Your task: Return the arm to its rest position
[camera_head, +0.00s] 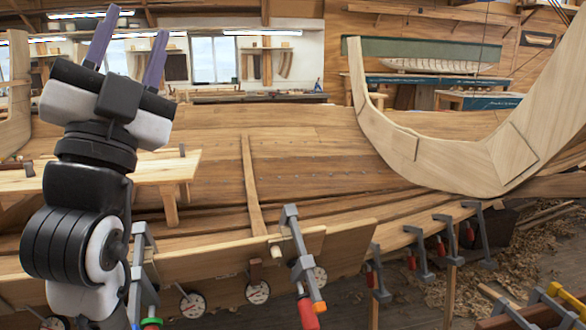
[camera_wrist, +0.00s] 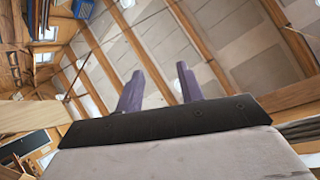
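My gripper (camera_head: 135,24) is at the upper left of the head view, raised in front of the wooden hull, with its two purple fingers pointing up. The fingers stand apart with nothing between them. My arm below it is folded upright at the left. In the wrist view the gripper (camera_wrist: 159,70) points towards the roof, and only roof boards and beams show between and beyond the fingers.
The planked hull (camera_head: 310,165) fills the middle, with a curved timber (camera_head: 450,165) at right. Clamps, including a red-handled one (camera_head: 300,262), and round dials (camera_head: 257,292) line the near plank. A wooden bench (camera_head: 155,172) stands behind my arm. Shavings (camera_head: 440,290) cover the floor at lower right.

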